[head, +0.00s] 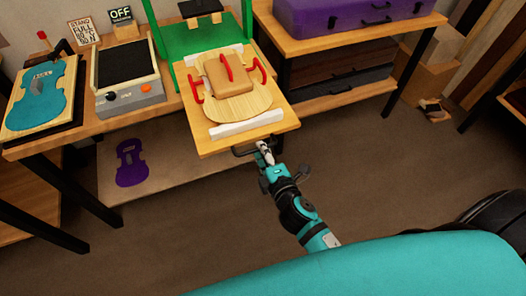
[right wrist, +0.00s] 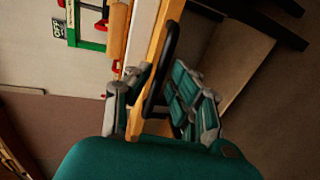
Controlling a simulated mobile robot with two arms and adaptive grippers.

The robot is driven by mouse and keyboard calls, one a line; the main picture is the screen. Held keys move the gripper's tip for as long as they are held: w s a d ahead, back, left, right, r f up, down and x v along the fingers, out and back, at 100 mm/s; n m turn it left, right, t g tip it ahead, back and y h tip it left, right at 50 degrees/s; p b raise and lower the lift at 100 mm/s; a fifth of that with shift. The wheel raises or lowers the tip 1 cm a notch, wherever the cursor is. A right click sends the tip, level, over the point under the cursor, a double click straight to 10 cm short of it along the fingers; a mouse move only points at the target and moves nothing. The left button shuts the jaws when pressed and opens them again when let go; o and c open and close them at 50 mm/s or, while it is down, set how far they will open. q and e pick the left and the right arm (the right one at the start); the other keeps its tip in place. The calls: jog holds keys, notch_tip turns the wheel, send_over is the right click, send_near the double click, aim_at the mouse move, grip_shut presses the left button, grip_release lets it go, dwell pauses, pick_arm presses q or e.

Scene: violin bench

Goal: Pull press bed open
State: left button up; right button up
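The press bed (head: 210,147) is a pale wooden board that juts out in front of the green press frame (head: 245,20). A violin body (head: 252,104) with a brown block and red clamps lies on it between white strips. A black bar handle (head: 240,152) sits on the bed's front edge. My right gripper (head: 264,150) is at this handle. In the right wrist view the handle (right wrist: 168,50) and the bed's edge lie between the spread fingers of my right gripper (right wrist: 160,95). I see no clear grip on the handle. My left gripper is out of view.
A grey machine with a black top (head: 128,75) and a teal violin-shaped piece (head: 40,95) stand to the left. A purple case (head: 345,15) lies on the right-hand bench. The floor (head: 380,180) in front of the benches is clear.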

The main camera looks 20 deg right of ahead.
jog(key=v, duration=1.2)
jog(key=shift+a+f, duration=0.1)
jog(key=shift+f, duration=0.05)
jog(key=s+a+f+m+g, duration=0.1)
jog(key=s+f+m+g, duration=0.25)
jog(key=f, duration=1.05)
jog(key=s+f+m+g, duration=0.3)
jog(key=s+f, duration=0.1)
jog(key=f, duration=1)
jog(key=s+d+f+m+g, duration=0.4)
jog(key=s+f, duration=0.5)
jog(key=s, duration=0.1)
jog(key=s+d+f+m+g, duration=0.4)
jog(key=s+f+m, duration=0.1)
jog(key=s+f, duration=0.4)
jog(key=shift+s+d+f+h, duration=0.2)
jog(key=shift+s+d+h, duration=0.1)
jog(key=shift+s, duration=0.65)
